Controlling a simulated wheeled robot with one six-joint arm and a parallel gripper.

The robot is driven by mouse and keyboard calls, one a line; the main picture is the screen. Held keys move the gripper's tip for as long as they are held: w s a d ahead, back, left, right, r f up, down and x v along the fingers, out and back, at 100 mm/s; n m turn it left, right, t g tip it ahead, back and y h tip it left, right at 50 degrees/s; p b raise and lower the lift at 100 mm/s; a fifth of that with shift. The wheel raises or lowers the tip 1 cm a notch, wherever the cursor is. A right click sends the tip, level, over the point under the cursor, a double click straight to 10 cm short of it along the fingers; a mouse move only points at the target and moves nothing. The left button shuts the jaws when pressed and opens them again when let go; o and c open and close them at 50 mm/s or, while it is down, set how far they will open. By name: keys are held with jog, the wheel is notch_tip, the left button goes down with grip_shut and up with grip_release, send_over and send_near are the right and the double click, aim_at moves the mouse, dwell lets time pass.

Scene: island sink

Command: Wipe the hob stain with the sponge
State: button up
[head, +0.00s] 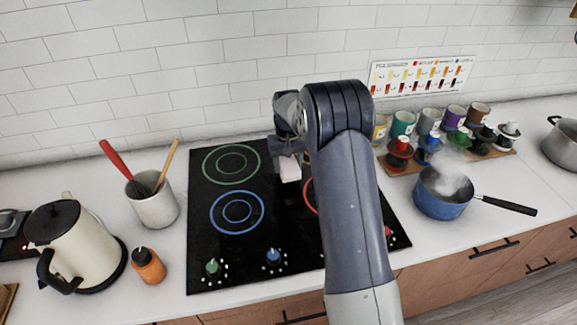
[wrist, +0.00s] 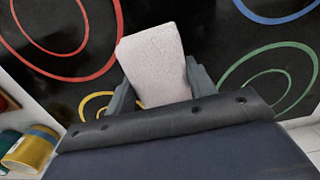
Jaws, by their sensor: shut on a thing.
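The sponge (head: 290,169) is a pale pinkish-white block. My gripper (head: 288,156) is shut on it over the back middle of the black glass hob (head: 203,262). In the wrist view the sponge (wrist: 153,60) sits between the two grey fingers of my gripper (wrist: 162,88), and the hob (wrist: 185,18) with its coloured rings lies beyond. I cannot tell whether the sponge touches the glass. I see no clear stain on the visible glass. My arm hides much of the hob's right side in the head view.
A blue pot (head: 440,198) steams right of the hob, its handle pointing right. Left of the hob stand a utensil crock (head: 154,208), an orange bottle (head: 147,266) and a cream kettle (head: 80,245).

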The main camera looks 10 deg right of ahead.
jog(key=shift+r, duration=0.8)
jog(key=shift+a+r+p, duration=0.1)
jog(key=shift+r+p, duration=1.15)
jog(key=shift+r, duration=0.35)
jog(key=shift+f, duration=0.1)
